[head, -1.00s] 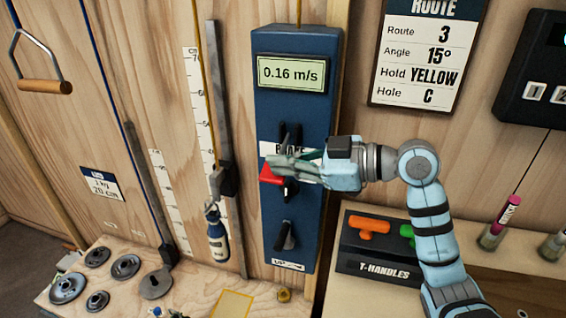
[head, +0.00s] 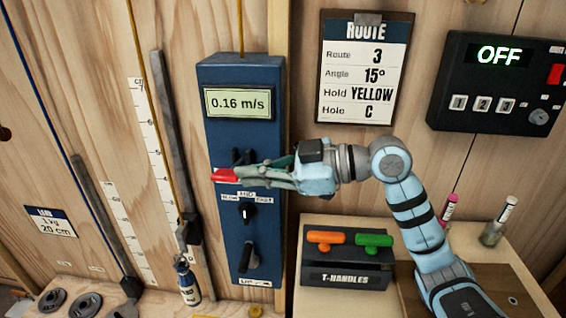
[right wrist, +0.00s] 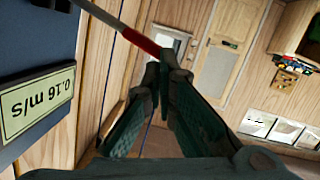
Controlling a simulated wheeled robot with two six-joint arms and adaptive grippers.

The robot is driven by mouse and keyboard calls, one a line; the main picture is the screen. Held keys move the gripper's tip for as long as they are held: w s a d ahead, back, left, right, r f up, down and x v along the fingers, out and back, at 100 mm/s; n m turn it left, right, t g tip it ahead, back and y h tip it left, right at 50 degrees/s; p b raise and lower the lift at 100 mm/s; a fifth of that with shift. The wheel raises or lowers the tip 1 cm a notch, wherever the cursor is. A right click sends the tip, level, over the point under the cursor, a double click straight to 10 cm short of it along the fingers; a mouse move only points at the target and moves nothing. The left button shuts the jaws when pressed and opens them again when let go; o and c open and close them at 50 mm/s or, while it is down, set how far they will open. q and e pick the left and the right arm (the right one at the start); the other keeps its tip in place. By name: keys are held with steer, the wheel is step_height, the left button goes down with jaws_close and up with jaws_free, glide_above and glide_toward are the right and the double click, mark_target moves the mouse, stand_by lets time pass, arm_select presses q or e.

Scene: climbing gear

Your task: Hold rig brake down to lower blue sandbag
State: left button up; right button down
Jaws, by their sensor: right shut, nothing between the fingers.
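The blue rig (head: 271,150) stands against the wooden wall, its display (head: 239,103) reading 0.16 m/s. Its red brake lever (head: 224,175) sticks out to the left. My right gripper (head: 243,174) is shut and empty beside the lever, its fingers hiding part of it. In the right wrist view the red lever (right wrist: 138,41) passes close to the shut fingertips (right wrist: 166,68); I cannot tell whether they touch. The blue sandbag (head: 187,282) with a pale band hangs left of the rig, below a dark slider (head: 189,234). My left gripper is not in view.
A black knob (head: 247,212) and a lower black lever (head: 249,256) sit under the brake. A T-handle box (head: 346,277) stands right of the rig. A route sign (head: 364,68) and a control box reading OFF (head: 498,82) are on the wall. Metal discs lie lower left.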

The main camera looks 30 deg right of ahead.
steer(key=b+v, duration=0.2)
steer(key=v, duration=0.4)
steer(key=shift+d, duration=0.2)
steer(key=shift+d+f, duration=0.1)
stand_by(0.4)
